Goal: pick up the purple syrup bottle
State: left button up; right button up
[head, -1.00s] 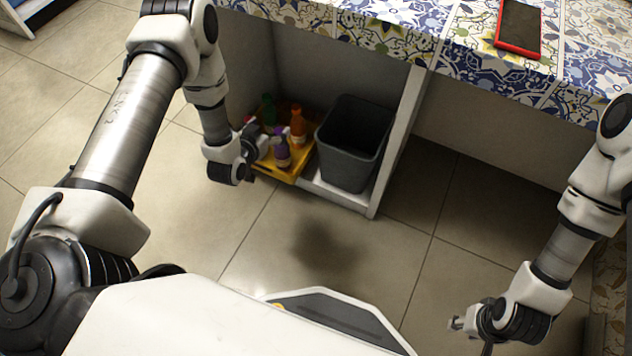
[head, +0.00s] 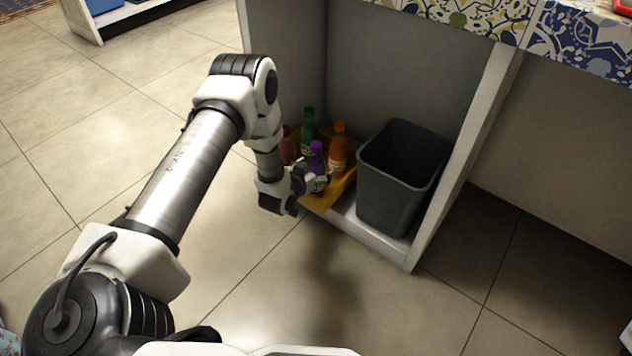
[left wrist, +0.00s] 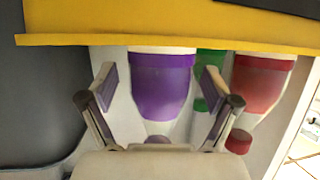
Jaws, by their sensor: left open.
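The purple syrup bottle (head: 316,154) stands upright in a yellow tray (head: 342,188) inside the low cabinet. My left gripper (head: 318,182) is at the front of the bottle and hides its lower part in the head view. In the left wrist view, which looks upside down, the purple bottle (left wrist: 160,92) lies between the two fingers of my left gripper (left wrist: 159,74). The fingers are open, with a gap visible on each side of the bottle. My right gripper is not in view.
An orange bottle (head: 338,148), a green bottle (head: 308,130) and a red bottle (head: 287,150) stand close around the purple one. A dark grey bin (head: 400,175) stands right of the tray. The cabinet's side panel (head: 465,150) is further right. The floor in front is clear.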

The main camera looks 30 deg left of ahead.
pick_arm(q)
jog(key=shift+r, duration=0.15)
jog(key=c, duration=1.6)
jog(key=shift+c, duration=0.2)
